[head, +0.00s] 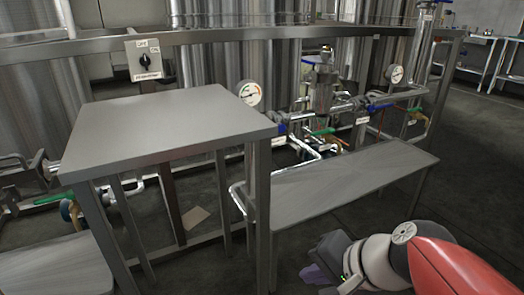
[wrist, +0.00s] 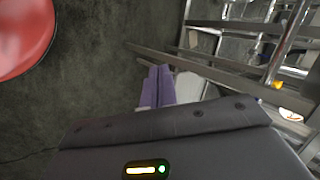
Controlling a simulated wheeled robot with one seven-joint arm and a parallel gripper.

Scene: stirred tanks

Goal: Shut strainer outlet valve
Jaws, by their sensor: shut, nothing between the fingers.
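A strainer-like vertical metal body (head: 322,85) stands in the pipework behind the low grey bench in the head view. A blue-handled valve (head: 382,107) sits on the pipe to its right, and another blue handle (head: 282,128) is on its left. Small labels hang there, too small to read, so I cannot tell which is the strainer outlet valve. My gripper (head: 316,277) is low at the front right, in front of the bench and well apart from the valves. Its purple fingers show shut and empty in the wrist view (wrist: 155,87).
A tall grey table (head: 170,125) stands at left and a low grey bench (head: 345,185) at centre right, between my gripper and the pipes. Pressure gauges (head: 249,94) and a switch box (head: 146,62) are on the frame. Floor at right is clear.

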